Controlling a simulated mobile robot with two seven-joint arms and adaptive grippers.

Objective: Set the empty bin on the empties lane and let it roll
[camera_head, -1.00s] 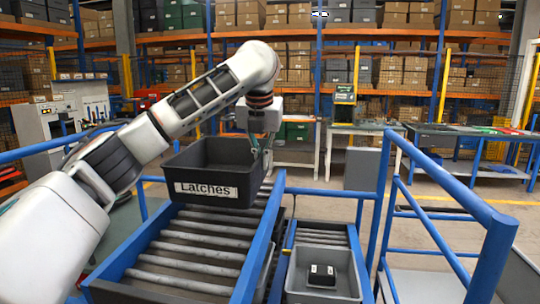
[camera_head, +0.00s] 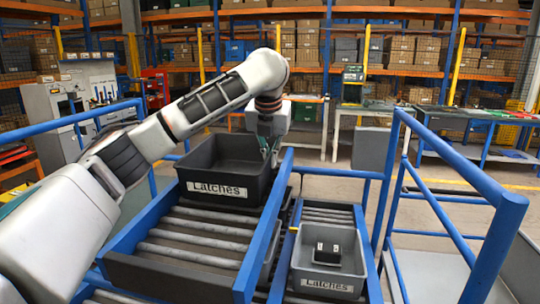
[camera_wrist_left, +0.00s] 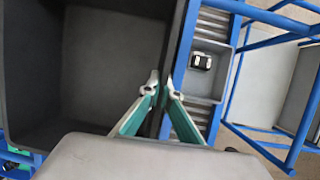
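The empty dark grey bin (camera_head: 228,189), labelled "Latches", is over the far part of the left roller lane (camera_head: 190,248). It looks level and close to the rollers; I cannot tell if it touches them. My left gripper (camera_head: 269,152) is at the bin's right wall. In the left wrist view the fingers (camera_wrist_left: 160,84) straddle the rim of that wall, and the bare inside of the bin (camera_wrist_left: 105,70) shows. My right gripper is not in view.
A lighter grey bin (camera_head: 328,283), also labelled "Latches", sits on the narrower right lane with a black item (camera_head: 327,254) inside. Blue side rails (camera_head: 262,240) border the lanes. Blue guard railings (camera_head: 450,175) stand to the right.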

